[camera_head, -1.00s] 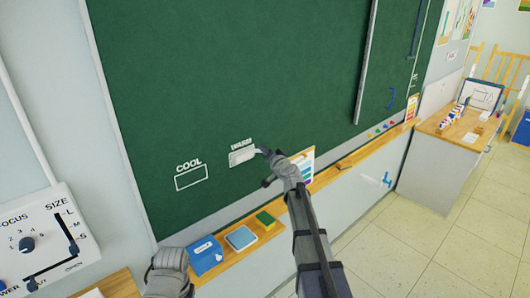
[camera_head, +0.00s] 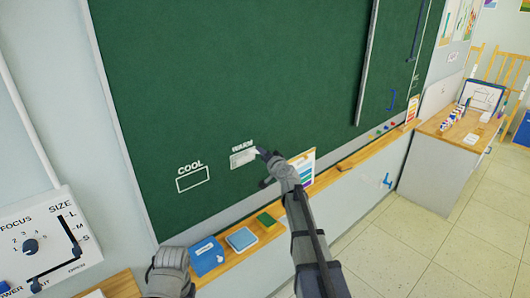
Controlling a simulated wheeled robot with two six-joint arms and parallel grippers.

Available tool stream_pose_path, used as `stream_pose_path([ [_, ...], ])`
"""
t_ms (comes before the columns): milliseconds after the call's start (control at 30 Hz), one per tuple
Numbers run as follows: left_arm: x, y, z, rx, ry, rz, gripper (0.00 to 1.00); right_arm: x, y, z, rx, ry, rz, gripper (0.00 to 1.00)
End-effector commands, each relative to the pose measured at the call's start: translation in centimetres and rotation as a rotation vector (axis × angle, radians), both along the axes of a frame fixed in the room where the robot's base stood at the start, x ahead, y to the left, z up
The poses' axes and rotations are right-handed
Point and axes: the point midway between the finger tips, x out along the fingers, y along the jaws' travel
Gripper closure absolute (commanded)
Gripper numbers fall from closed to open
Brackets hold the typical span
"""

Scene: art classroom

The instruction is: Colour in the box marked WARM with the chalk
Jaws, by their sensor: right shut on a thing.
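The box marked WARM (camera_head: 242,159) is on the lower part of the green chalkboard (camera_head: 230,80). Its inside looks pale and chalky over most of its area. The box marked COOL (camera_head: 193,180), to its left, is an empty white outline. My right gripper (camera_head: 265,155) is at the right edge of the WARM box, shut on the chalk; the chalk is too small and covered to make out clearly. My left arm shows at the bottom left, but I cannot make out its fingers.
A wooden ledge (camera_head: 345,167) runs below the board. On it are a blue box (camera_head: 206,256), a light blue item (camera_head: 241,239) and a green-and-yellow eraser (camera_head: 265,221). A colour chart (camera_head: 304,166) stands right of my gripper. A desk (camera_head: 440,135) is at the right.

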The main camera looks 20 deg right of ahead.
Motion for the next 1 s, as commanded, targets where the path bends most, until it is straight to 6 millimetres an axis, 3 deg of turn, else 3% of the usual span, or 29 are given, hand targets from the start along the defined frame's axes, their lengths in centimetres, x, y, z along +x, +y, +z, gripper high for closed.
stream_pose_path([
  [1000,0.0,0.0,0.0,0.0,0.0,0.0,0.5,-0.7,1.6,0.0,0.0,0.0,0.0,1.0],
])
